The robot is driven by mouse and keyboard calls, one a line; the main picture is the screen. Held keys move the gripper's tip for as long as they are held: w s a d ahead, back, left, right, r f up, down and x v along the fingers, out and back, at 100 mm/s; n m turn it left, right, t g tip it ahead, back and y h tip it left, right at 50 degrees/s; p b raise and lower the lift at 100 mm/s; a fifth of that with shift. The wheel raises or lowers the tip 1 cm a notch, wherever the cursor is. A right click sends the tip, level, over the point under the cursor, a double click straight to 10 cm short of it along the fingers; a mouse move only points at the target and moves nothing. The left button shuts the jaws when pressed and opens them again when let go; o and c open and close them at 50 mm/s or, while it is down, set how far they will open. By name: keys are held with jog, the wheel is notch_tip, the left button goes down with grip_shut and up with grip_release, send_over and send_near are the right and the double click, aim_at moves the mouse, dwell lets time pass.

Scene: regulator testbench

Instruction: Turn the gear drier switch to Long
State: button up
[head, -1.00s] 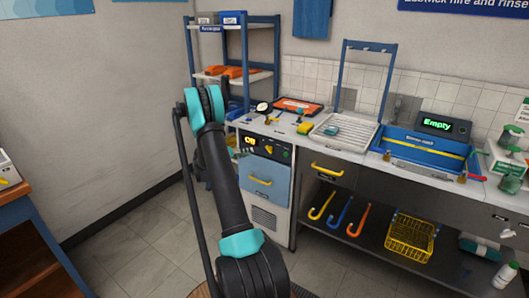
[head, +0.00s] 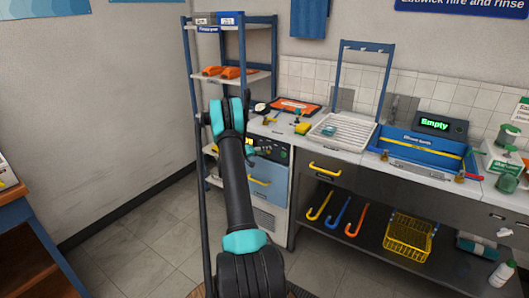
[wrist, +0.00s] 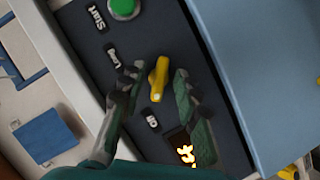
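The drier switch is a yellow bar knob (wrist: 158,78) on a dark panel in the wrist view. Its paler end points down toward a small white label (wrist: 150,121) that is hard to read. The "Long" label (wrist: 114,57) lies to the upper left of the knob, partly beside a finger. My gripper (wrist: 156,74) is open, with one finger on each side of the knob and gaps showing between. In the head view the drier (head: 265,187) has a blue door; my arm hides most of its panel and the knob.
A green button (wrist: 123,6) labelled "Start" is above the knob in the wrist view. A lit orange display (wrist: 186,153) sits below, partly covered by a finger. A shelf rack (head: 243,85) stands behind my arm, and a worktop with a white rack (head: 342,132) extends to the right.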

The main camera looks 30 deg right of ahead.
grip_shut()
dwell(0.5)
jog(key=m+t+y, duration=0.1)
jog(key=m+t, duration=0.1)
jog(key=m, duration=0.2)
jog(key=m+t+y, duration=0.1)
jog(key=m+t, duration=0.2)
jog(key=m, duration=0.2)
jog(key=m+t+y, duration=0.1)
jog(key=m+t, duration=0.2)
jog(key=m, duration=0.1)
jog(key=shift+s+d+m+y, duration=0.15)
jog(key=shift+s+m+y, duration=0.15)
jog(key=shift+s+y, duration=0.1)
dwell(0.4)
dwell(0.3)
grip_release()
